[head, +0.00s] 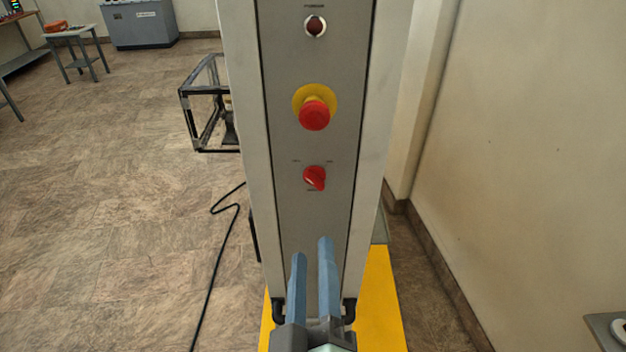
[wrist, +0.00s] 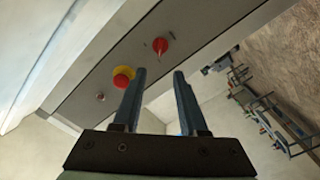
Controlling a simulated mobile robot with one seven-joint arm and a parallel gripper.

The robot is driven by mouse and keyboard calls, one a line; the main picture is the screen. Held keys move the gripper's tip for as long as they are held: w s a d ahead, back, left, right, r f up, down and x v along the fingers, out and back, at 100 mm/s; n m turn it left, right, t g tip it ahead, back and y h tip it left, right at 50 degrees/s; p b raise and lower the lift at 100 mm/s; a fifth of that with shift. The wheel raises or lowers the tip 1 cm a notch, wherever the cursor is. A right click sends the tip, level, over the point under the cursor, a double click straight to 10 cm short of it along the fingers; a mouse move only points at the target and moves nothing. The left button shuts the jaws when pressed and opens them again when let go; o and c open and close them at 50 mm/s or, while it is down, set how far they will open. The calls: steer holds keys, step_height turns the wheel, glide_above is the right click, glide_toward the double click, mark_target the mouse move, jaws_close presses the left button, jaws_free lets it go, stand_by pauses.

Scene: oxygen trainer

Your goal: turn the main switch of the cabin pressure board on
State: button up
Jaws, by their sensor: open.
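The grey board panel (head: 313,216) stands upright in front of me in the head view. A red rotary switch (head: 314,178) sits on it below a red mushroom button on a yellow plate (head: 315,108). Small marks surround the switch, too small to read. My gripper (head: 311,247) is open and empty, its two blue fingers below the switch in the picture and apart from it. In the wrist view the red switch (wrist: 159,46) is up and left of the gap between my fingertips (wrist: 162,72). The mushroom button (wrist: 123,76) is beside the left finger there.
A dark red round lamp (head: 315,26) is at the top of the panel. A black-framed box (head: 205,105) is behind left, and a black cable (head: 213,265) lies on the floor. A wall (head: 540,150) is at the right. The floor at left is mostly free.

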steer(key=w+b, duration=0.2)
steer(key=w, duration=0.1)
steer(key=b, duration=0.8)
glide_toward(313, 184)
steer(key=w, duration=0.2)
steer(key=w+p, duration=0.2)
steer(key=w, duration=0.2)
steer(key=shift+w+r, duration=0.15)
steer(key=shift+w, duration=0.8)
steer(key=shift+c, duration=0.4)
jaws_close()
